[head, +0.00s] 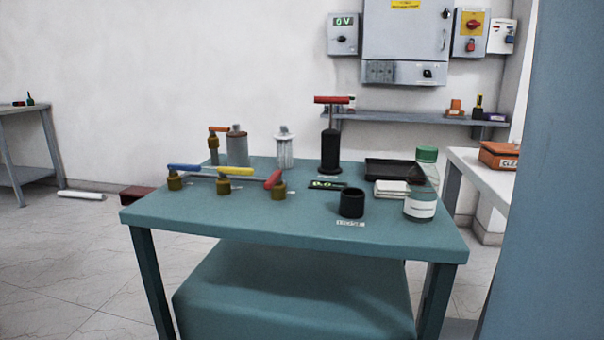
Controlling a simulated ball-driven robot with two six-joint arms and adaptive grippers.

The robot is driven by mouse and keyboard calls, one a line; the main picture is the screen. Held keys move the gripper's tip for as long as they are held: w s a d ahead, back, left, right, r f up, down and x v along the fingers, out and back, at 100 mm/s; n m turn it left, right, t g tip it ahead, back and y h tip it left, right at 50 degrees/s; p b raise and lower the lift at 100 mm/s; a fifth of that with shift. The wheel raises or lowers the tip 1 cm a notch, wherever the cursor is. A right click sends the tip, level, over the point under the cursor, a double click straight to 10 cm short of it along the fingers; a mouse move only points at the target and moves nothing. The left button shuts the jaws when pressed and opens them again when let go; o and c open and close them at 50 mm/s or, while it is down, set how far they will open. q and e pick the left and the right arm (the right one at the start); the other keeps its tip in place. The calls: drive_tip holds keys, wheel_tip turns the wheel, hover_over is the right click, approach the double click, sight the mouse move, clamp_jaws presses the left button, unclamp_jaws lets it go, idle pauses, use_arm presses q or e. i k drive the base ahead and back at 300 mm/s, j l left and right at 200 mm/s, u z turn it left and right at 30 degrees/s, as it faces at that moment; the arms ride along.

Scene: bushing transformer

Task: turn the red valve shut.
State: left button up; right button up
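The red valve (274,179) is a red lever handle on a brass body, the rightmost of three valves in a row on the teal table (270,240). Its handle is angled, rising to the upper right, unlike the two beside it. The blue-handled valve (184,168) is at the left and the yellow-handled valve (234,171) is in the middle; both handles lie roughly level across the picture. A grey pipe runs behind the valves. Neither of my grippers shows in the head view.
A black cup (352,204), a green-capped bottle (421,190), white cloths (391,189) and a black tray (394,169) stand to the right. Behind are a black pump with red handle (331,145) and grey cylinders (237,147). The table's front strip is clear.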

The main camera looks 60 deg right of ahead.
sight(277, 176)
drive_tip(key=z, duration=1.65)
